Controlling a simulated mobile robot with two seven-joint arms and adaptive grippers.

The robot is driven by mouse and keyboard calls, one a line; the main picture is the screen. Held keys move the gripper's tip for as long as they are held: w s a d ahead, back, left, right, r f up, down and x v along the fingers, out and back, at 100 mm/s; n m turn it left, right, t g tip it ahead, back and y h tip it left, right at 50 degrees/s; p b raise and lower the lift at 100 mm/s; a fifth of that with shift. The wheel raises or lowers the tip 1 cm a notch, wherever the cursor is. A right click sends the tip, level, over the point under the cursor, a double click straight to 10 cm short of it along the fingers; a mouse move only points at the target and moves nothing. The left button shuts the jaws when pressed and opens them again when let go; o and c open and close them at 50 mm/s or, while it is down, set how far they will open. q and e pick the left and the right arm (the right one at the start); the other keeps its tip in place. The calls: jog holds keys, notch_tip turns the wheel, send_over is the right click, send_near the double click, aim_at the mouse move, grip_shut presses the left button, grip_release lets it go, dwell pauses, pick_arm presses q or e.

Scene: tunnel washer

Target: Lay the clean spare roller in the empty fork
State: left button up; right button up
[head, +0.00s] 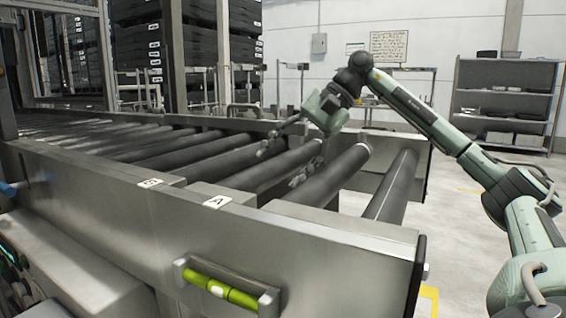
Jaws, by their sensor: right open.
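Dark grey rollers with light end caps lie across the steel conveyor frame (300,255). One roller (345,170) lies just right of the "A" label, and another roller (393,188) lies at the right end. I cannot tell which roller is the clean spare, and no empty fork can be made out. My right gripper (278,168) is open above the rollers, its fingers spread down and left over the roller (245,163) near the "A" label. No roller is held in it. My left gripper is not in view.
A yellow-green bar (220,291) sits in a bracket on the near side rail. Labels "S" (150,183) and "A" (217,202) mark the rail top. Stacked black crates (140,45) stand behind. A grey shelf (503,100) stands at the back right. The right floor is clear.

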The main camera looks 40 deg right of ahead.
jog(key=shift+f, duration=0.1)
jog(key=v, duration=1.2)
jog(key=shift+s, duration=0.1)
